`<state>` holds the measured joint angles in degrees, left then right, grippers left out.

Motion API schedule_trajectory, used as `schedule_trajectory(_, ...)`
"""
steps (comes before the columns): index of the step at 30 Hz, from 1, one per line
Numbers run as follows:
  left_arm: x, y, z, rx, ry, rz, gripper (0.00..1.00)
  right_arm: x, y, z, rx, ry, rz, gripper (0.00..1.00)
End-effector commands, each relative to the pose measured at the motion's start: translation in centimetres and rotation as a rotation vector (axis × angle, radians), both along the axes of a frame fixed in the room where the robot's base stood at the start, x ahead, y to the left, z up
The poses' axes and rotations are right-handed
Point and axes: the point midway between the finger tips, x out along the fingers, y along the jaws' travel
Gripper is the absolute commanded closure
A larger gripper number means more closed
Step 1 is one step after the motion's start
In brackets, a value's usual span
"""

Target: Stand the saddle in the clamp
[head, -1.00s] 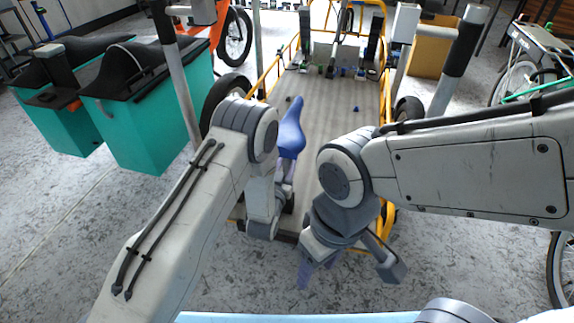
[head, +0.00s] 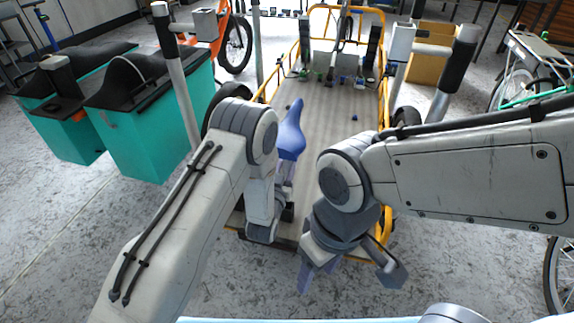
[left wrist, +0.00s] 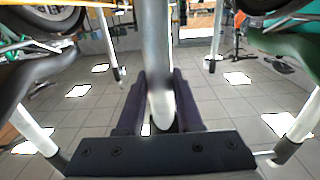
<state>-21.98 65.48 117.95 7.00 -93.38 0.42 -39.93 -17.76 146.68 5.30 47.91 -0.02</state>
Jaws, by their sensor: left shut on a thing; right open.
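The blue saddle (head: 291,139) is held over the grey cargo bed, nose pointing away from me. My left gripper (head: 287,178) is below it and shut on its post. In the left wrist view a pale, smooth post (left wrist: 158,75) runs between the dark fingers of this gripper (left wrist: 158,112). The post's lower end is hidden in the head view. My right gripper (head: 349,274) is open and empty, low at the near end of the cargo bed. I cannot single out the clamp with certainty in either view.
The yellow-framed cargo bed (head: 335,130) lies ahead, with small parts at its far end. Teal boxes (head: 150,135) with black tops stand left. Upright stands flank the bed, including a grey one (head: 178,85) at left. A cardboard box (head: 432,52) is behind right.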

Motion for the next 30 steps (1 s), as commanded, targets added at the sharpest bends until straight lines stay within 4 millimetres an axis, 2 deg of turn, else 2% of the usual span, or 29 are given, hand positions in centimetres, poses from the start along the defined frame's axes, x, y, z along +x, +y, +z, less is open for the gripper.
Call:
schedule_trajectory(1, 0.1, 0.0, 0.6, -0.002, -0.006, 0.000, 1.00, 0.0, 0.0, 0.3, 0.000, 0.000, 0.000, 0.43)
schedule_trajectory(30, 0.1, 0.0, 4.2, -0.002, -0.006, 0.000, 1.00, 0.0, 0.0, 3.1, 0.000, 0.000, 0.000, 0.43)
